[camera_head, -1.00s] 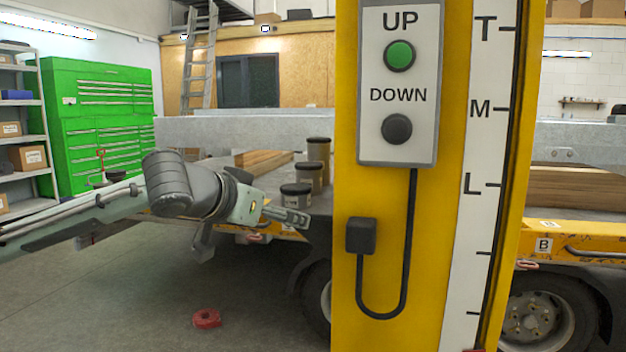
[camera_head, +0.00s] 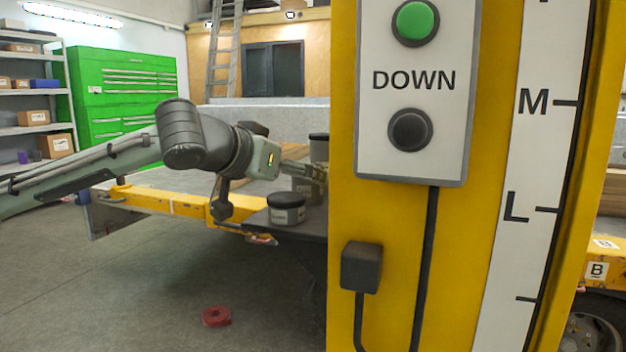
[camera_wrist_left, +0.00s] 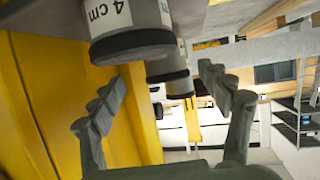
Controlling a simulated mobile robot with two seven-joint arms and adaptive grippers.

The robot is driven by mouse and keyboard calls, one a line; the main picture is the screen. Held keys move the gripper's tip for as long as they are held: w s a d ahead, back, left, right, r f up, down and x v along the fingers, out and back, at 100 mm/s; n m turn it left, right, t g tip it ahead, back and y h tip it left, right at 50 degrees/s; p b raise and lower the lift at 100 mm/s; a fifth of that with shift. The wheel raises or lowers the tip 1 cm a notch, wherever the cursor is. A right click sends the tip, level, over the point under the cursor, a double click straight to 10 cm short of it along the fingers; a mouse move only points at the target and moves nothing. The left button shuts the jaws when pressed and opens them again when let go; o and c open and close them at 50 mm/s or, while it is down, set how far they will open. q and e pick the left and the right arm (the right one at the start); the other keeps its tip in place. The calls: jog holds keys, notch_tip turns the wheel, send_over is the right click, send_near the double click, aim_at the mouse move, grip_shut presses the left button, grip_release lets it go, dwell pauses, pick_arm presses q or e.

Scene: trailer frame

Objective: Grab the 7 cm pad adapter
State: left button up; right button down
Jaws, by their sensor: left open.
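Grey cylindrical pad adapters with black ends stand on the trailer's dark deck, left of the yellow post. The shortest (camera_head: 286,212) is in front; a middle one (camera_head: 304,190) is partly behind my left gripper (camera_head: 320,172), and the tallest (camera_head: 319,140) is partly hidden farther back. In the left wrist view, the near adapter (camera_wrist_left: 124,28) is labelled "4 cm", and another adapter (camera_wrist_left: 168,72) lies beyond it, between the open fingers (camera_wrist_left: 162,78) in the picture. I cannot read a 7 cm label. The left gripper is open and empty. My right gripper is out of view.
The yellow post (camera_head: 345,215) with its UP/DOWN button panel (camera_head: 413,165) stands close to the fingertips on the right. A red ring-shaped object (camera_head: 216,316) lies on the floor. Wooden boards (camera_head: 293,152) lie behind the adapters. The floor at left is clear.

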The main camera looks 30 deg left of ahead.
pick_arm(q)
jog(key=shift+a+p+x, duration=0.15)
jog(key=shift+p+x, duration=0.3)
jog(key=shift+x, duration=1.05)
jog(key=shift+a+p+x, duration=0.15)
jog(key=shift+p+x, duration=0.25)
jog(key=shift+x, duration=1.15)
jog(key=shift+r, duration=0.25)
grip_shut()
jog(key=shift+r, duration=0.1)
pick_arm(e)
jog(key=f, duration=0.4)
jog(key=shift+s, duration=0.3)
